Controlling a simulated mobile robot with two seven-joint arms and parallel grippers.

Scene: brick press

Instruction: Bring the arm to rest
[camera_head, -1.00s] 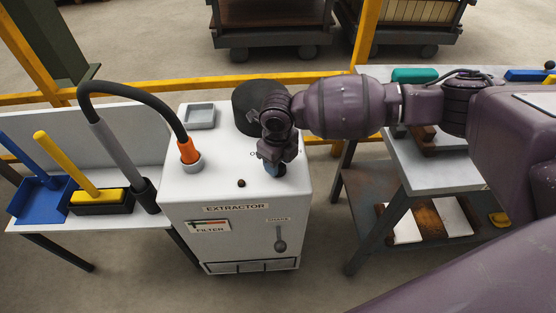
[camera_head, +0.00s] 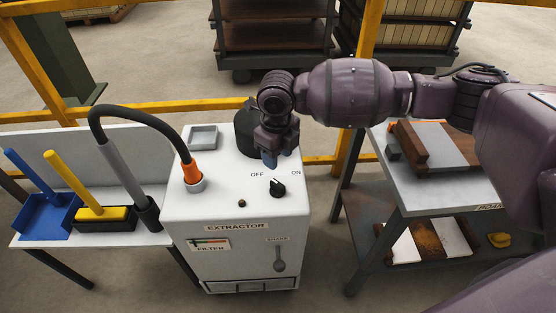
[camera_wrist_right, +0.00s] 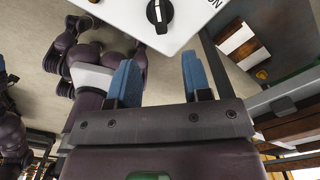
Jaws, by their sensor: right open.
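My right gripper (camera_head: 270,158) is above the back of the white extractor's top (camera_head: 222,182), behind the black rotary switch (camera_head: 278,188). The switch, with OFF and ON printed beside it, is clear of the gripper. In the right wrist view, the two blue fingers of my right gripper (camera_wrist_right: 160,80) are apart with nothing between them, and the switch knob (camera_wrist_right: 159,14) shows beyond them at the top. Its pointer stands roughly upright there. My left gripper does not show in the head view.
A hose with an orange cuff (camera_head: 191,172) rises from the extractor. A side table at left holds a blue dustpan (camera_head: 47,212) and a yellow brush (camera_head: 103,213). A workbench (camera_head: 425,190) with boards stands at right. A yellow rail (camera_head: 130,106) runs behind.

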